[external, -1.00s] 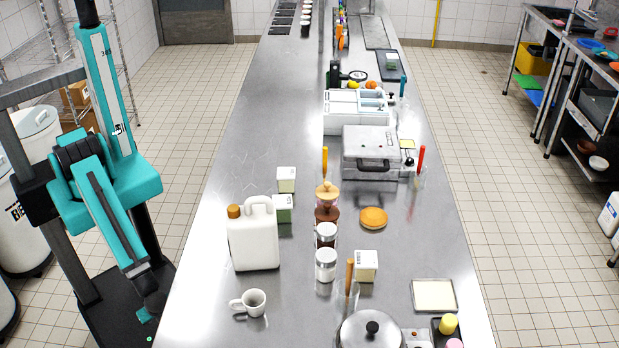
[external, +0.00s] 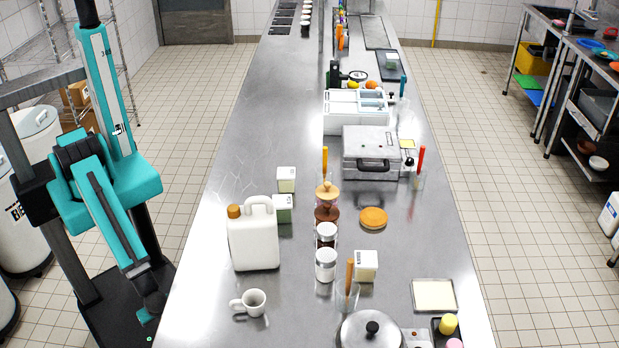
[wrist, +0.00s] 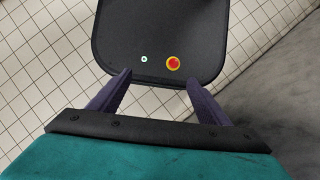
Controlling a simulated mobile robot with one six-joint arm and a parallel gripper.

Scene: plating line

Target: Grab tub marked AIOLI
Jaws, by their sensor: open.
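No lettering reading AIOLI is legible in either view. Small pale, square-sided tubs with labels stand on the steel counter: one (external: 287,180) toward the middle left, a greener one (external: 282,209) just in front of it, and one (external: 366,266) farther right and nearer. I cannot tell which, if any, is the aioli tub. My gripper (wrist: 159,76) is open and empty, pointing down over my own dark base and the tiled floor. In the external view my gripper (external: 148,318) hangs low left of the counter, apart from all the tubs.
On the steel counter (external: 230,130), a white jug (external: 254,243) and a mug (external: 253,303) stand near the left edge. Lidded jars (external: 326,265), a handled utensil in a clear holder (external: 348,290) and a lidded pot (external: 371,331) crowd the front middle. The left strip farther back is clear.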

